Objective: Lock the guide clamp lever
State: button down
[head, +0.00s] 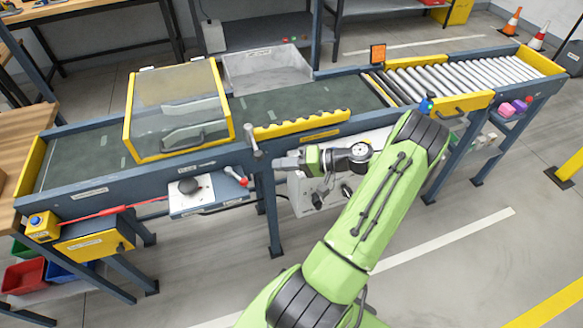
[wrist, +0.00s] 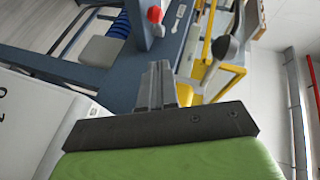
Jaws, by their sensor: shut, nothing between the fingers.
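The guide clamp lever (head: 253,141), a grey lever with a round knob on top, stands upright on the conveyor's near side, by the left end of the yellow guide rail (head: 310,123). In the wrist view the lever (wrist: 222,48) shows up and to the right of my fingertips, close to yellow parts. My gripper (head: 278,162) is in front of the conveyor, just right of and below the lever, apart from it. In the wrist view my gripper (wrist: 157,68) has its fingers together with nothing between them.
A red-tipped handle (head: 238,176) sits on a small panel (head: 205,196) below the conveyor edge, left of my gripper. A yellow-framed clear cover (head: 178,105) stands on the belt at left. A white box (head: 315,195) is under my gripper. Rollers (head: 450,78) lie to the right.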

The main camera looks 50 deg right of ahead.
aim_at(236, 176)
jog(key=w+a+f+b, duration=0.1)
jog(key=w+a+f, duration=0.1)
jog(key=w+a, duration=0.2)
jog(key=shift+a+f+b, duration=0.35)
jog(key=shift+a+b, duration=0.05)
jog(key=shift+a, duration=0.3)
